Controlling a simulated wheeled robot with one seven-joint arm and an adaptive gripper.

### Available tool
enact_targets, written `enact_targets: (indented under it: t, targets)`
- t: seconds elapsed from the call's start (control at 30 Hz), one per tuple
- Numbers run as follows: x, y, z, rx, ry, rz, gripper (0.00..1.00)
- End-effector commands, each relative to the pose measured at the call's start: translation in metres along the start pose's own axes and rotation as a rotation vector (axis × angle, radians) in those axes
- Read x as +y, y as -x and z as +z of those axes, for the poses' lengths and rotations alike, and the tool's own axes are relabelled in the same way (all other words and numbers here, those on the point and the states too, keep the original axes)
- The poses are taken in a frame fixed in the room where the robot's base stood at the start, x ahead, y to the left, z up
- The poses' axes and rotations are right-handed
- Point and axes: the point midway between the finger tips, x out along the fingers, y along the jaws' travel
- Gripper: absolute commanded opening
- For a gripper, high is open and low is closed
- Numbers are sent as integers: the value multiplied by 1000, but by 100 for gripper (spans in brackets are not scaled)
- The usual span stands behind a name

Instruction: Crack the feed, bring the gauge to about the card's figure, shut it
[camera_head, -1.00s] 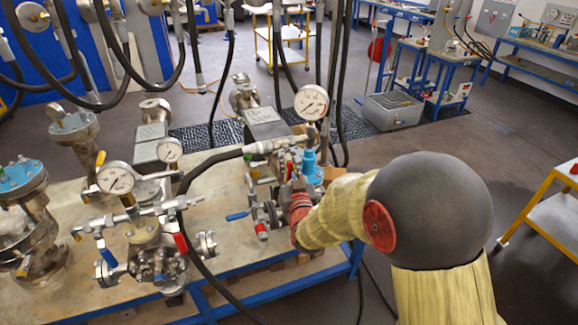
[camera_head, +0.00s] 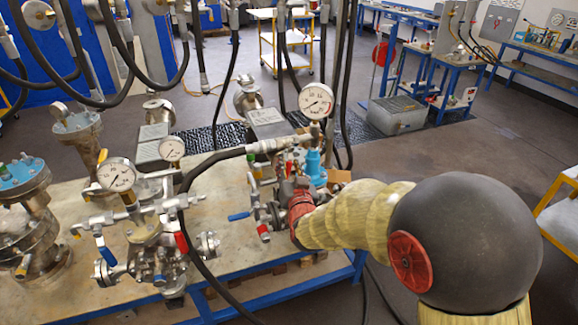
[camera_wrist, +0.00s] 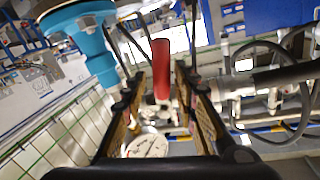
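In the wrist view, the two fingers of my gripper (camera_wrist: 158,78) stand apart on either side of a red lever handle (camera_wrist: 161,66), with a gap visible on each side. A blue fitting (camera_wrist: 98,48) is at upper left, and a white round dial (camera_wrist: 148,146) shows low between the fingers. In the head view, a pressure gauge (camera_head: 316,100) stands on the right-hand vessel, above its blue fitting (camera_head: 313,163). Its reading is too small to tell. My wrist reaches this vessel from the right and hides the fingertips. I cannot make out the card.
The front vessel carries another gauge (camera_head: 116,175), a blue lever (camera_head: 107,257) and a red lever (camera_head: 182,243). A black hose (camera_head: 185,205) runs across the bench (camera_head: 230,268). More hoses hang above. Floor to the right is clear up to a yellow cart (camera_head: 562,215).

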Motion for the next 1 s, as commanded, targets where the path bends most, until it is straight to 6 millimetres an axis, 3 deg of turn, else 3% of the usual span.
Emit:
enact_targets:
  t: [0.3,0.47,1.0]
  targets:
    - [-1,0,0,1,1,-1,32]
    - [-1,11,-1,2,1,-2,32]
    - [-1,103,0,1,1,-2,32]
